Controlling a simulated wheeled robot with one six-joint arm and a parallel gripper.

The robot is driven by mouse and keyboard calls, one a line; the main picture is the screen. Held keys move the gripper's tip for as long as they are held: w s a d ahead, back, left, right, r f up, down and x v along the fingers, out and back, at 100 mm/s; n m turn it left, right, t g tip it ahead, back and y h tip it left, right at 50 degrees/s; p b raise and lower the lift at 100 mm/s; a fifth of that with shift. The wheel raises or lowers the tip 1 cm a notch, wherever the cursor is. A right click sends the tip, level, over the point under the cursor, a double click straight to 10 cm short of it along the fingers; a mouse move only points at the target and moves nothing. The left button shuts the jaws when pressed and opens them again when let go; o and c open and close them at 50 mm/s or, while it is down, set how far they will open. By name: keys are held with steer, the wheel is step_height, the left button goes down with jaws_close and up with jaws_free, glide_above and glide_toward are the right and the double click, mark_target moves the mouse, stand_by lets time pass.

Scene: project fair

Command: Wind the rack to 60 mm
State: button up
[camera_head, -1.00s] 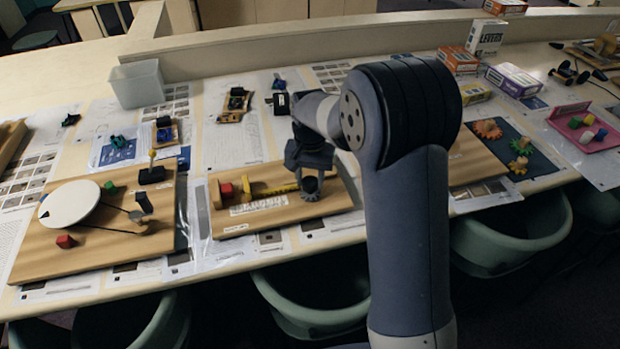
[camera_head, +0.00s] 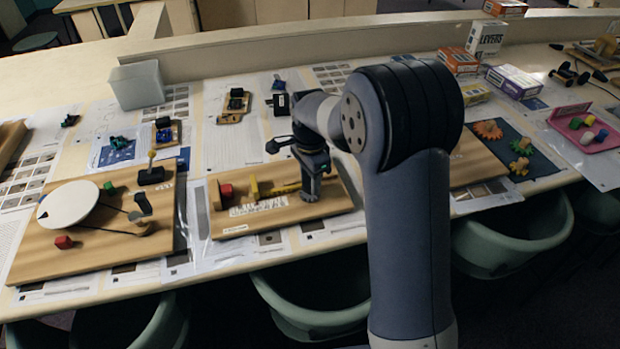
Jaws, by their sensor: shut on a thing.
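The rack board (camera_head: 235,228) is a wooden board in the middle of the table. A yellow rack (camera_head: 280,189) lies along it, with an upright yellow end piece (camera_head: 254,188) at its left. A red block (camera_head: 226,192) stands left of that end piece, with a gap between them. A pale printed scale strip (camera_head: 257,206) lies in front of the rack; its marks are too small to read. My gripper (camera_head: 309,196) points down at the right part of the board, shut on the dark wheel or its handle, which the gripper mostly hides.
Left is a board with a white disc (camera_head: 69,204) and an upright peg. Behind are small models and a pale bin (camera_head: 137,84). Right are gears on a dark mat (camera_head: 520,143), a pink tray (camera_head: 580,140) and several boxes. Green chairs (camera_head: 318,312) stand at the front edge.

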steer(key=shift+m, duration=0.5)
steer(key=o, duration=1)
step_height(320, 180, up, 11)
steer(key=shift+f+b, duration=0.1)
steer(key=shift+b, duration=0.4)
step_height(320, 180, down, 10)
steer(key=shift+f+p, duration=0.25)
steer(key=shift+p, duration=0.25)
steer(key=shift+f, duration=0.15)
